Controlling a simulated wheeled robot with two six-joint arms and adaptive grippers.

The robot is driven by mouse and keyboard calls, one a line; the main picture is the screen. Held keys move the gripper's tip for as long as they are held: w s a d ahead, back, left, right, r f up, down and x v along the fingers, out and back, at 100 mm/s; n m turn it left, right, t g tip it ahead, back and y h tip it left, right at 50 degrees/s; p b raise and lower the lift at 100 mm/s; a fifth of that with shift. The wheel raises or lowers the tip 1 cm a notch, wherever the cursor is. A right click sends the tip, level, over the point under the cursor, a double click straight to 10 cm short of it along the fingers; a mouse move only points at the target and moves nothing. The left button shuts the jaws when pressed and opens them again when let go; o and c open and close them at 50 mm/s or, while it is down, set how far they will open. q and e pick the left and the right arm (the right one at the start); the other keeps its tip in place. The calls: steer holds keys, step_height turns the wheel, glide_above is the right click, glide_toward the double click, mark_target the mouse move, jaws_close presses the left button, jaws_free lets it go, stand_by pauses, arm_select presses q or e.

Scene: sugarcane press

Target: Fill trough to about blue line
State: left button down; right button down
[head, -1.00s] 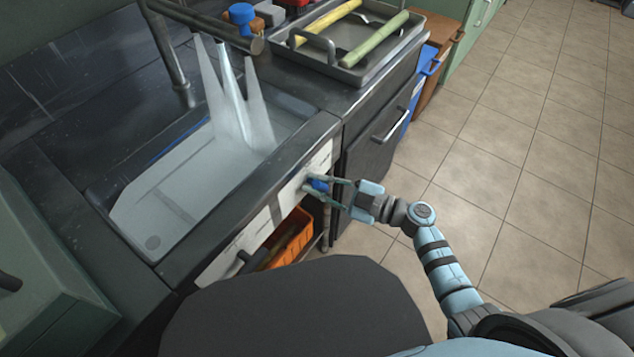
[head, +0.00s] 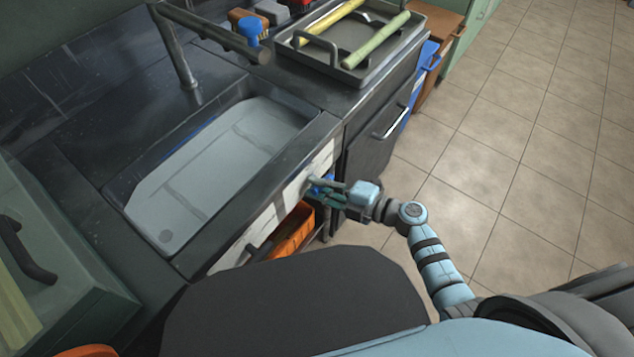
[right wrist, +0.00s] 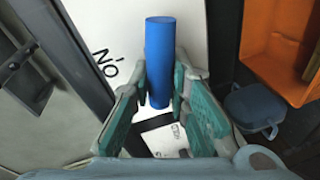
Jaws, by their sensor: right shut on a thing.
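The trough (head: 285,100) is a dark rectangular basin sunk in the counter and holds pale, clear water (head: 215,165). A short blue line (head: 192,135) shows on its far-left inner wall, just above the water's edge; the exact gap is hard to tell. The faucet pipe (head: 215,30) hangs over the far end, and no water falls from it. My right gripper (head: 328,190) is shut on a blue handle (head: 318,182) at the counter's white front panel. In the right wrist view the handle (right wrist: 159,60) stands between the fingers (right wrist: 160,100). My left gripper is not in view.
A metal tray (head: 350,55) with yellow and green canes is on the counter at the back. An orange bin (head: 293,235) sits under the front panel. A green cabinet (head: 70,270) stands at left. Tiled floor (head: 500,150) is open at right.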

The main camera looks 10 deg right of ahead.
steer(key=shift+w+d+n, duration=0.1)
steer(key=shift+d+n, duration=0.05)
steer(key=shift+n, duration=0.25)
steer(key=c, duration=1.5)
jaws_free()
steer(key=shift+o, duration=0.2)
steer(key=v, duration=1.2)
